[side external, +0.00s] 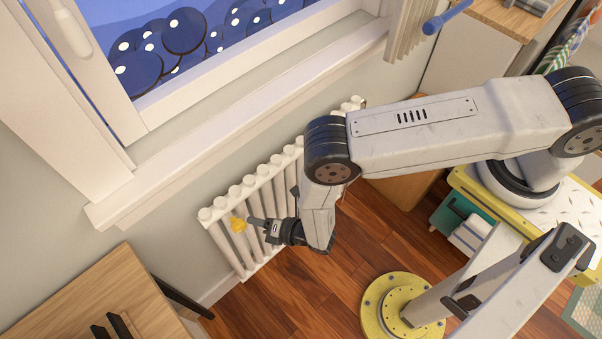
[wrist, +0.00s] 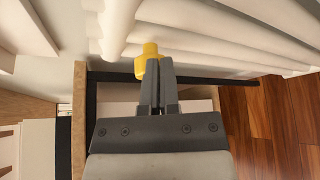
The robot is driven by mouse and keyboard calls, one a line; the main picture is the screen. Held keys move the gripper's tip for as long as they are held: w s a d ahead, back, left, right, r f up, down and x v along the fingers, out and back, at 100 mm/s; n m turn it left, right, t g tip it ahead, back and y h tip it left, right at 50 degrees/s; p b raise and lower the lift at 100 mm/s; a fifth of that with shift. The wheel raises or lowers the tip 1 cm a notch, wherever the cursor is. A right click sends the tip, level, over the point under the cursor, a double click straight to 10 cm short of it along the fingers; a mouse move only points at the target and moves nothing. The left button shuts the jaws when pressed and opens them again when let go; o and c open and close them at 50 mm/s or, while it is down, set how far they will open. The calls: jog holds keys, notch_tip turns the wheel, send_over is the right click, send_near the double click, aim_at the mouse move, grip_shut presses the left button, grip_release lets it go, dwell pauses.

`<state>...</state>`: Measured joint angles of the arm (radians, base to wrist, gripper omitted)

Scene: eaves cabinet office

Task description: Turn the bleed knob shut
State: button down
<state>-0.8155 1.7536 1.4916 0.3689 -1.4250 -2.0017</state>
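The yellow bleed knob (side external: 238,223) sits at the near end of the white radiator (side external: 247,195), below the window sill. In the wrist view the knob (wrist: 149,50) stands just beyond my fingertips, a little to their left. My gripper (side external: 251,221) reaches to the knob from the right in the side view. In the wrist view the two fingers of my gripper (wrist: 160,66) are close together with only a narrow gap. The tips meet or overlap the knob's right side; whether any part of it is between them cannot be told.
The window sill (side external: 240,120) juts out above the radiator. A wooden desk (side external: 95,300) stands at lower left, close to the radiator's near end. The wooden floor (side external: 290,295) is open below my wrist. A yellow-edged bench (side external: 470,190) is at right.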

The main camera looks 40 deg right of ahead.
jog(key=shift+d, duration=0.35)
dwell(0.4)
jog(key=shift+s, duration=0.1)
jog(key=shift+s, duration=2.95)
jog(key=shift+r, duration=0.1)
jog(key=shift+s+a+r, duration=0.25)
jog(key=shift+a+r, duration=0.2)
jog(key=shift+r, duration=0.15)
jog(key=shift+s+a+r, duration=0.2)
jog(key=shift+a+r, duration=0.2)
jog(key=shift+r, duration=0.2)
jog(key=w, duration=0.7)
